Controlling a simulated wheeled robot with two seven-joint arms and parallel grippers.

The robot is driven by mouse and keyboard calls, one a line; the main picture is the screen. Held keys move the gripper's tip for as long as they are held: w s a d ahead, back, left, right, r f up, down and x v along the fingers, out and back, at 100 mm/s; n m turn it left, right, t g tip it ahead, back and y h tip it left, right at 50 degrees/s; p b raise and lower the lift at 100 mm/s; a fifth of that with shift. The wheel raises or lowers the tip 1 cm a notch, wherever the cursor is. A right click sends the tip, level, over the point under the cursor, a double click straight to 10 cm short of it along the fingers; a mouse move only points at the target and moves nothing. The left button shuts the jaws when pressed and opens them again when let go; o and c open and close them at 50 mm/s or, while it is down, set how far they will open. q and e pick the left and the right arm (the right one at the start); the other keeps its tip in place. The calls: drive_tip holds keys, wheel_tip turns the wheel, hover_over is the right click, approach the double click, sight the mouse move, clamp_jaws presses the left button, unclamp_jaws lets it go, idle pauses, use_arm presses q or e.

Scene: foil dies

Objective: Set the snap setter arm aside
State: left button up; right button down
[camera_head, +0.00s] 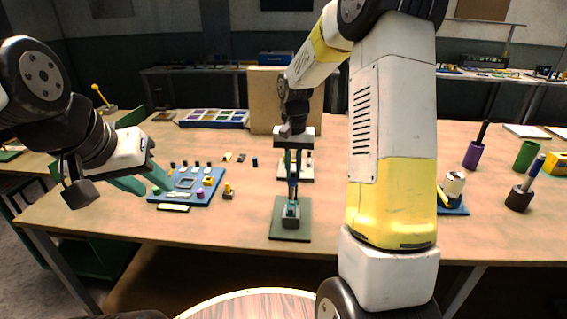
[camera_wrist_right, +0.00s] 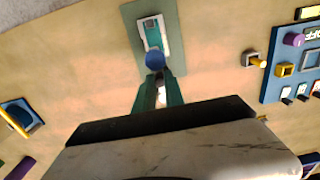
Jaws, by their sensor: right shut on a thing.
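My right gripper (camera_head: 294,172) is above the table's middle, just over the green mat (camera_head: 275,233). In the right wrist view its green fingers (camera_wrist_right: 158,96) are shut on a slim dark piece with a round blue end (camera_wrist_right: 155,60), which looks like the snap setter arm. A small grey-and-teal block (camera_head: 291,217) sits on the mat and shows in the wrist view (camera_wrist_right: 152,34). I cannot tell whether the held piece touches the block. My left gripper (camera_head: 158,189) is open and empty at the left edge of the blue board.
The blue board (camera_head: 207,197) carries several small coloured parts, with a yellow-and-dark piece (camera_head: 228,192) beside it. Behind stand a cardboard-coloured panel (camera_head: 262,100) and a compartment tray (camera_head: 212,119). Purple (camera_head: 472,155) and green (camera_head: 525,155) cups stand right.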

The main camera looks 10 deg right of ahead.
idle(0.6)
drive_tip(key=shift+w+d+n, duration=0.45)
drive_tip(key=shift+d+n, duration=0.4)
drive_tip(key=shift+n, duration=2.1)
drive_tip(key=shift+w+d+n, duration=0.5)
drive_tip(key=shift+d+n, duration=0.3)
drive_tip(key=shift+n, duration=2.2)
drive_tip(key=shift+w+d+n, duration=0.45)
drive_tip(key=shift+d+n, duration=0.4)
drive_tip(key=shift+n, duration=2.1)
drive_tip(key=c, duration=1.4)
unclamp_jaws()
drive_tip(key=shift+r, duration=0.15)
